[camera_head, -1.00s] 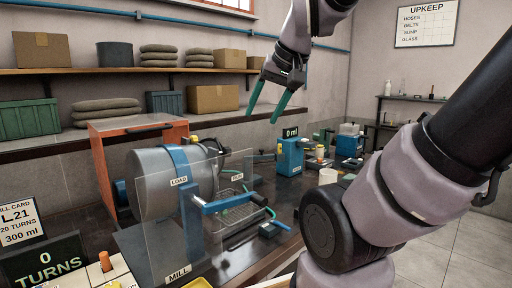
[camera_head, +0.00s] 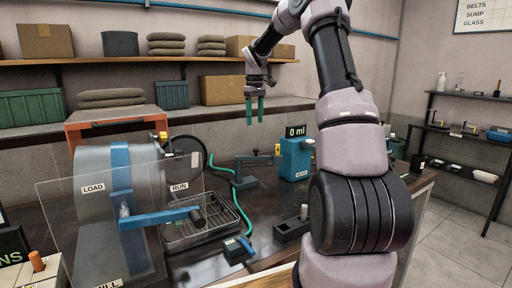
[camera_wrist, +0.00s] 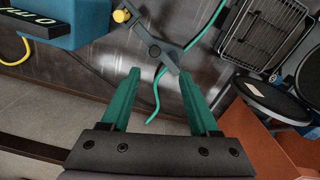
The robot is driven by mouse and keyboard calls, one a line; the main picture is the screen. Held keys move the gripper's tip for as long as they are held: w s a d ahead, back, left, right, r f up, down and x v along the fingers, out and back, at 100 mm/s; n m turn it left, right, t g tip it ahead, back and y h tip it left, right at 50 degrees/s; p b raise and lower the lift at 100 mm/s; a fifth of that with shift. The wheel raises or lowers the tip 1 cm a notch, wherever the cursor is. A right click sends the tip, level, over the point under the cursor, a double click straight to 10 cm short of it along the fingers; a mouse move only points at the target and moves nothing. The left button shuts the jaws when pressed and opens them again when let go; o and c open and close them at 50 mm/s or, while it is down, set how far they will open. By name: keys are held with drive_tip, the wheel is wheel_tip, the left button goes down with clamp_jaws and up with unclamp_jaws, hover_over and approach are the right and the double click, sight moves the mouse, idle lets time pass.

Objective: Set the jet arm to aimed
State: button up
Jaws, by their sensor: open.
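The jet arm (camera_head: 254,160) looks like a slim grey bar on a small blue post, with a green hose (camera_head: 240,207) running beside it. Its free end lies near the blue water box (camera_head: 295,160), which reads 0 ml. In the wrist view the bar (camera_wrist: 153,43) crosses ahead of my fingers, close to a yellow knob. My gripper (camera_head: 255,110) hangs fingers-down above the jet arm, open and empty; its green fingers (camera_wrist: 158,75) show in the wrist view. I cannot tell which position counts as aimed.
The mill drum (camera_head: 90,170) with its clear guard and blue handle stands at left. A shelf (camera_head: 130,63) with boxes runs along the wall behind.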

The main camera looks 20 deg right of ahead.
drive_tip(key=w+d+f, duration=0.1)
drive_tip(key=f, duration=0.1)
approach(259, 156)
drive_tip(key=f, duration=0.3)
drive_tip(key=w+a+f, duration=0.1)
drive_tip(key=f, duration=0.1)
drive_tip(key=shift+f, duration=0.25)
clamp_jaws()
idle(1.2)
